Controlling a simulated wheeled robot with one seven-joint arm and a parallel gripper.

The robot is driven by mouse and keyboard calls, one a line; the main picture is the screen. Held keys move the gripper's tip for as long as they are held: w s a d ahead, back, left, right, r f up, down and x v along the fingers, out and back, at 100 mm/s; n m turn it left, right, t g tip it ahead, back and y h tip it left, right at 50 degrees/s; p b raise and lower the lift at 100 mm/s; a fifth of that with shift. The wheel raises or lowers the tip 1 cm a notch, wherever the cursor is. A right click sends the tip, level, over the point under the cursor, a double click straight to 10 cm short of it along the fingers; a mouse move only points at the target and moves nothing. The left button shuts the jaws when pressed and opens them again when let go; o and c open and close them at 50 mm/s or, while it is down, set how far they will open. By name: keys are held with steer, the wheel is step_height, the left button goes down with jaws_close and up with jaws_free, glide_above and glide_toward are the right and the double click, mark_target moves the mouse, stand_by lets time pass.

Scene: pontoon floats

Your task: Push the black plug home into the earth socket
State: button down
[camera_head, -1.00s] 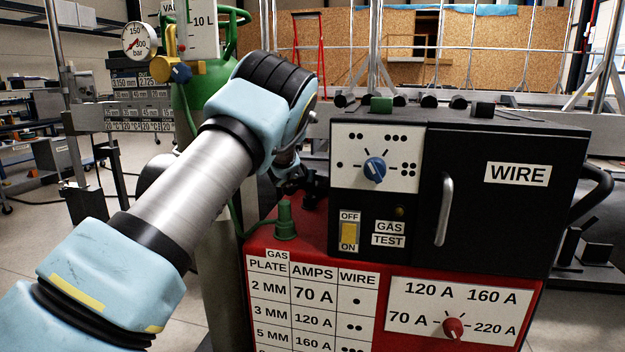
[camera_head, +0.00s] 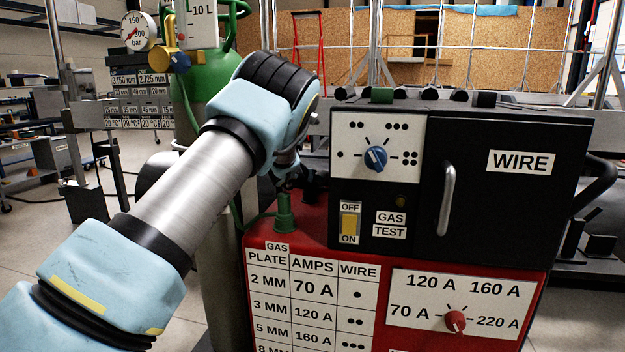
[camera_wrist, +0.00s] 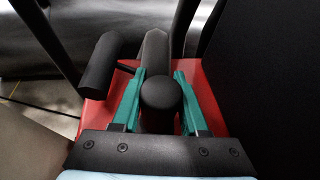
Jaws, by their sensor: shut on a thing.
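In the wrist view my gripper (camera_wrist: 160,76) has its two teal fingers on either side of a black, round-topped cylinder, the black plug (camera_wrist: 161,94). The plug is seen almost end-on, over the red machine top. The earth socket is not visible; plug and fingers cover what lies below, so I cannot tell how deep the plug sits. In the head view my gripper is mostly hidden behind my wrist, just left of the machine's dark front panel. A dark fitting (camera_head: 313,186) shows on the red top there; I cannot tell what it is.
A green gas fitting (camera_head: 284,213) with a hose stands on the red machine (camera_head: 262,231) close by my wrist. The black cabinet (camera_head: 515,212) rises to the right. A green gas bottle (camera_head: 200,100) is behind.

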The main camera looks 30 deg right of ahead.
steer(key=shift+f, duration=0.15)
steer(key=shift+c, duration=1.8)
jaws_free()
steer(key=b+v, duration=0.2)
steer(key=v, duration=0.9)
steer(key=shift+d, duration=0.15)
